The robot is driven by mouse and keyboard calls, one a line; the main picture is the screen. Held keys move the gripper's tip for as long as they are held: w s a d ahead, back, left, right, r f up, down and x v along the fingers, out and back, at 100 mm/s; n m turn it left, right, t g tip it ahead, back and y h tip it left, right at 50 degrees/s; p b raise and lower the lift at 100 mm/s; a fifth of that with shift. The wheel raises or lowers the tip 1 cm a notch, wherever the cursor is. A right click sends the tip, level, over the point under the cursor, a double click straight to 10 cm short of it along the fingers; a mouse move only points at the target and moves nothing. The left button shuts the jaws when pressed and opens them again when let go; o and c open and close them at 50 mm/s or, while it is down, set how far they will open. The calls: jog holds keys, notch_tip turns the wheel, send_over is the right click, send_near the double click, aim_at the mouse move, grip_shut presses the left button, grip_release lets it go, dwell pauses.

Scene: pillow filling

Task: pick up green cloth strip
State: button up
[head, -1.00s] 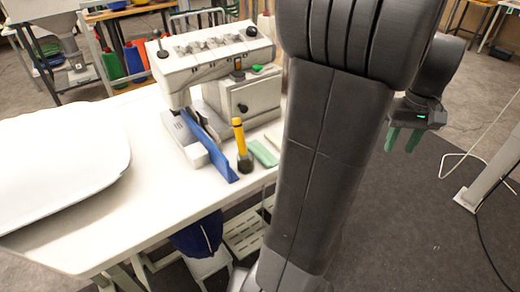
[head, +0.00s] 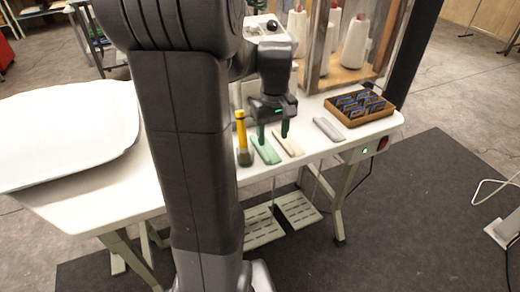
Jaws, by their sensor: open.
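The green cloth strip (head: 266,152) lies flat on the white table near its front edge, just right of a yellow-topped tool. My gripper (head: 274,137) points down over the table, open and empty. Its left finger is over the far end of the green strip, and its right finger is above a cream strip (head: 291,146). Whether the fingertips touch anything cannot be told. The far end of the green strip is partly hidden by the finger.
The yellow-topped tool (head: 241,130) stands upright close to the left of the green strip. A grey strip (head: 328,129) lies to the right, then a brown box (head: 334,109) of blue packets. White spools (head: 355,45) stand behind. A large white pillow-like form (head: 70,130) covers the left.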

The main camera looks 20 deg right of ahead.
aim_at(271, 158)
jog(key=shift+a+f, duration=0.2)
jog(key=shift+f, duration=0.5)
notch_tip(271, 158, down, 5)
jog(key=shift+f, duration=0.1)
jog(key=shift+c, duration=0.2)
jog(key=c, duration=0.6)
